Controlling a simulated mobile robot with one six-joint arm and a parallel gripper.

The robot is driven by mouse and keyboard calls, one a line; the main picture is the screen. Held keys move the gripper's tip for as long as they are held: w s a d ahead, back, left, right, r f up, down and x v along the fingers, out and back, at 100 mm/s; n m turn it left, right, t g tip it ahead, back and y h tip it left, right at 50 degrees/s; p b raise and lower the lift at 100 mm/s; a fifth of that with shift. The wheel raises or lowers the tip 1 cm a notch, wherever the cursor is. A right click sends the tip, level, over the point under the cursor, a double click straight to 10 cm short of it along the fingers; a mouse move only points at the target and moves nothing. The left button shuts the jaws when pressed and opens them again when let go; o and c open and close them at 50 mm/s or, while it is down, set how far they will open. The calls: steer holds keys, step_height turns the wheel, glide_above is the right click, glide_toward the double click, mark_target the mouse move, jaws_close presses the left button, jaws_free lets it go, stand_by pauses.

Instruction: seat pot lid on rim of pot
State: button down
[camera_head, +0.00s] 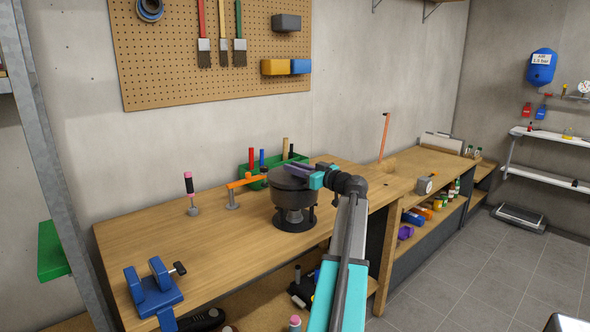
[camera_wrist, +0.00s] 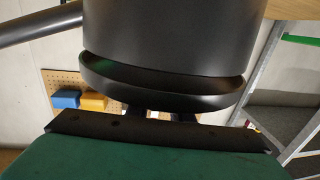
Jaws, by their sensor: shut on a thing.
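The dark grey pot (camera_head: 295,197) stands upright on a small black stand on the workbench. In the wrist view, which looks inverted, the pot (camera_wrist: 175,35) fills the upper middle, with a handle out to the left. The dark pot lid (camera_head: 285,178) is over the pot's mouth. In the wrist view the lid (camera_wrist: 160,92) lies close along the rim, with a narrow band between them; I cannot tell whether they touch. My gripper (camera_head: 306,173) is above the lid and shut on it. The fingertips (camera_wrist: 160,115) show only partly beyond the green gripper body, and the grasp itself is mostly hidden.
A green tool box (camera_head: 253,174) stands behind the pot. An orange-armed tool (camera_head: 243,181) and a pink-tipped tool (camera_head: 190,190) stand left of it. A blue vise (camera_head: 152,288) is at the bench's near left. The bench (camera_head: 130,235) between is clear.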

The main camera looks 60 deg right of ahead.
steer(key=shift+f+b, duration=1.05)
steer(key=shift+b, duration=0.15)
stand_by(0.4)
steer(key=c, duration=1.5)
jaws_free()
steer(key=s+a, duration=0.1)
steer(key=s, duration=0.3)
steer(key=s+b, duration=0.1)
steer(key=s, duration=0.4)
steer(key=s+a+b, duration=0.1)
steer(key=s, duration=0.3)
steer(key=shift+s+a, duration=0.3)
steer(key=shift+a, duration=0.05)
steer(key=shift+f, duration=0.1)
